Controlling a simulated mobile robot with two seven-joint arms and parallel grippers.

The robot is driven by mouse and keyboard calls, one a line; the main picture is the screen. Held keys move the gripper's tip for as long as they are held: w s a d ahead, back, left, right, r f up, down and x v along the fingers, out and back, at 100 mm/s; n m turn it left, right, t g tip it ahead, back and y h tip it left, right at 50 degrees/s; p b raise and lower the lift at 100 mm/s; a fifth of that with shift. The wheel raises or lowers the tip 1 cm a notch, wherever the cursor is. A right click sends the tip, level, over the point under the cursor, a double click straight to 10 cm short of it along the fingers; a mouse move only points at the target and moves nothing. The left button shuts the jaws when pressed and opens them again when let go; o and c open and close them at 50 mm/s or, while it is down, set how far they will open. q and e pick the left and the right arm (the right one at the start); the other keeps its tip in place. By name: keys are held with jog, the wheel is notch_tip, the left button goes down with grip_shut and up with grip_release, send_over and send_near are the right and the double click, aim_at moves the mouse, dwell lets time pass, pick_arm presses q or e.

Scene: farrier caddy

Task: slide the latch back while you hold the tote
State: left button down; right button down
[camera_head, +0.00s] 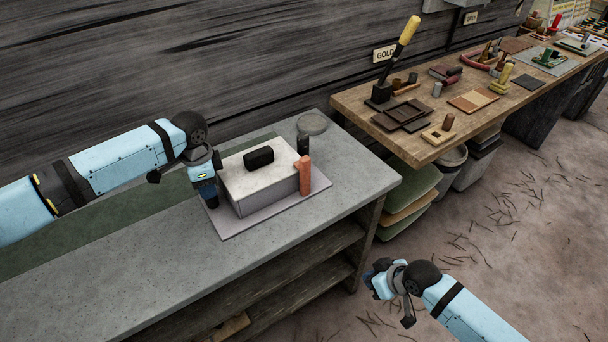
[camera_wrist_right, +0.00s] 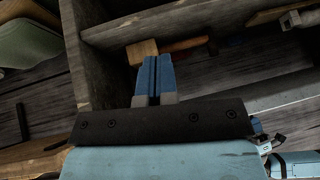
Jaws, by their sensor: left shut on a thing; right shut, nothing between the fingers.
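The tote is a pale grey box (camera_head: 252,196) with a black handle (camera_head: 259,157) on top. It stands level on a thin light board (camera_head: 232,227) on the grey workbench. An orange upright piece (camera_head: 305,176) stands at its right end beside a small dark block (camera_head: 303,144); I cannot tell which part is the latch. My left gripper (camera_head: 208,194) is at the tote's left end, shut on the tote; its contact is partly hidden. My right gripper (camera_head: 378,280) is shut and empty, low in front of the bench, apart from the tote. Its blue fingers (camera_wrist_right: 154,78) touch each other.
The grey bench (camera_head: 130,256) has a round grey disc (camera_head: 312,123) behind the tote and open shelves below. A wooden mallet (camera_wrist_right: 143,51) lies on a shelf in the right wrist view. A wooden table (camera_head: 420,145) with several tools stands at the right. Floor at lower right is open.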

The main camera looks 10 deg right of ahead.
jog(key=w+d+r+g, duration=0.25)
jog(key=w+d, duration=0.25)
jog(key=d, duration=0.3)
pick_arm(q)
jog(key=shift+f, duration=0.1)
pick_arm(e)
notch_tip(320, 180, up, 29)
jog(key=n+h, duration=0.2)
jog(key=n, duration=1.6)
send_over(302, 174)
jog(key=a, duration=0.2)
notch_tip(302, 174, down, 9)
jog(key=shift+s, duration=0.35)
jog(key=shift+d+g, duration=0.1)
jog(key=shift+g, duration=0.15)
